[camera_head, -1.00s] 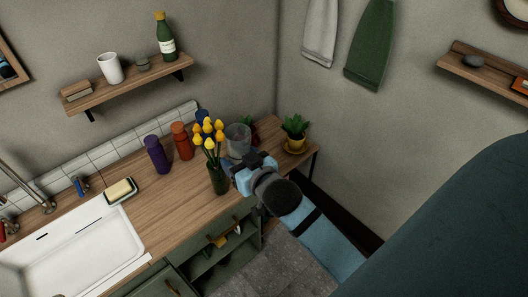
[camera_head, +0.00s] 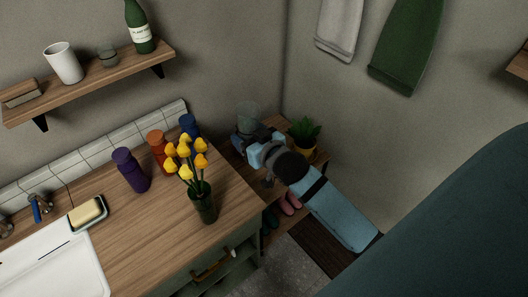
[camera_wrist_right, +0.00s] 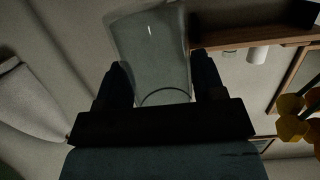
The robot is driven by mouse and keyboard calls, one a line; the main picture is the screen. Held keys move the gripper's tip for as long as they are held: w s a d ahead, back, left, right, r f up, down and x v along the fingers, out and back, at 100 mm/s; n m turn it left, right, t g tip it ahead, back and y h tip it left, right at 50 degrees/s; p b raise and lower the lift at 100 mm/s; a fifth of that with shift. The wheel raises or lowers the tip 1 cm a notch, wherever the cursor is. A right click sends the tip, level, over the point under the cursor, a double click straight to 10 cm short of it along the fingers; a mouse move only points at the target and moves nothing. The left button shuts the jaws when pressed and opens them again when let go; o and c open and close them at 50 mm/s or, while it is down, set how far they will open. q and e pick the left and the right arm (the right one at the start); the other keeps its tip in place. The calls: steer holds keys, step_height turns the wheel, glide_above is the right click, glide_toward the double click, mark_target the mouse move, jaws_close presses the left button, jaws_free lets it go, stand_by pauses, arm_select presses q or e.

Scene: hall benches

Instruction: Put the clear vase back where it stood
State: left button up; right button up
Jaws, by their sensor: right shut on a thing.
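The clear vase (camera_head: 247,113) is a see-through glass held upright in my right gripper (camera_head: 247,138), near the room corner. In the right wrist view the vase (camera_wrist_right: 150,45) sits between the two dark fingers (camera_wrist_right: 160,82), which are shut on it. In the head view it is over or near the small wooden shoe bench (camera_head: 318,158); the gripper hides its base, so I cannot tell whether it touches the bench. My left gripper is not in view.
A dark green vase of yellow tulips (camera_head: 202,205) stands at the counter's right end. Purple (camera_head: 131,170), orange (camera_head: 158,148) and blue (camera_head: 189,125) bottles stand behind it. A potted plant (camera_head: 304,134) in a yellow pot is right of my gripper. Pink shoes (camera_head: 290,203) are below.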

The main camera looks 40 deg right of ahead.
steer(key=w+d+f+b, duration=0.45)
steer(key=f+b, duration=0.25)
steer(key=f, duration=0.2)
steer(key=w+d+f+b, duration=0.3)
steer(key=d+f+b, duration=0.2)
steer(key=f+b, duration=0.3)
step_height(320, 180, down, 17)
steer(key=b, duration=0.3)
steer(key=shift+d, duration=0.15)
step_height(320, 180, down, 4)
steer(key=shift+w+r+b, duration=0.1)
steer(key=shift+r+b, duration=0.05)
steer(key=shift+b, duration=0.55)
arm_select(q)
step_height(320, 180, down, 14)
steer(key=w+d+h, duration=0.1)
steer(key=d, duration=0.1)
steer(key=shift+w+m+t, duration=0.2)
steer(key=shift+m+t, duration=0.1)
arm_select(e)
steer(key=shift+r, duration=0.1)
steer(key=o, duration=1.1)
steer(key=shift+f, duration=0.2)
